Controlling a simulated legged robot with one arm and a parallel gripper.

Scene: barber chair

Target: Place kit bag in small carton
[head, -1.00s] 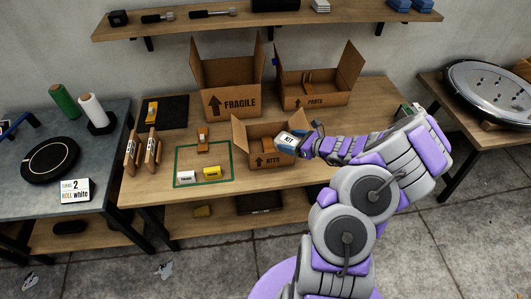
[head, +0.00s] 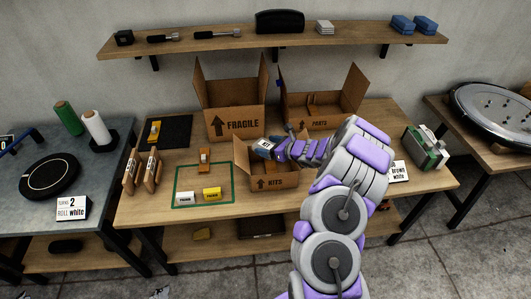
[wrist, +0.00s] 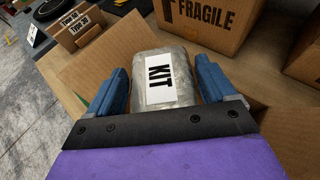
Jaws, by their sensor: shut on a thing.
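The kit bag (wrist: 168,75) is a silvery pouch with a white KIT label. It is between the two blue fingers of my gripper (wrist: 167,85), which is shut on it. In the head view my gripper (head: 268,147) is over the small carton marked KITS (head: 272,182), near its left side. The small carton is open, and its brown cardboard flap also shows under the bag in the wrist view (wrist: 70,75). The carton's inside is partly hidden by my arm.
The FRAGILE carton (head: 235,122) and the PARTS carton (head: 310,112) stand open behind. Left of the small carton, a green-outlined area (head: 185,202) holds a white and a yellow block, with an orange item (head: 204,158) at its back.

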